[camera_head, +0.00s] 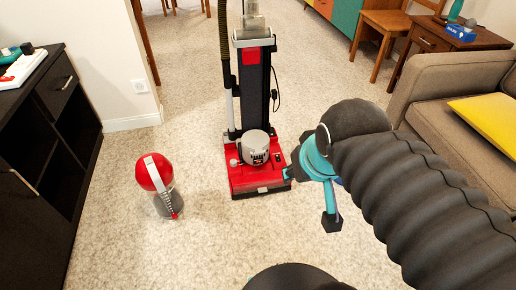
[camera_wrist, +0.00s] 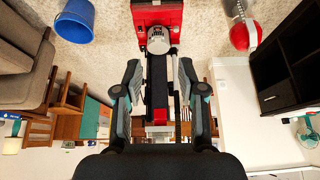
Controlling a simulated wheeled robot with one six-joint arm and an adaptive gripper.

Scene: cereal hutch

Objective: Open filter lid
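An upright vacuum cleaner (camera_head: 258,95) stands on the carpet with a red base (camera_head: 245,182) and a round grey cap (camera_head: 256,146) low on its front. A red block (camera_head: 251,55) is on its upper body. A separate canister (camera_head: 153,172) with a red dome and pale strap is on the floor to the left. I cannot tell which part is the filter lid. My gripper (camera_head: 311,197) is open and empty, just right of the base in the head view. In the wrist view, the vacuum (camera_wrist: 158,85) shows upside down between the spread fingers (camera_wrist: 159,72).
A black cabinet (camera_head: 85,130) stands at the left and a sofa (camera_head: 440,85) at the right. A blue bucket (camera_wrist: 75,20) shows in the wrist view. A chair (camera_head: 378,30) and side table (camera_head: 430,38) stand at the back. The carpet before the vacuum is clear.

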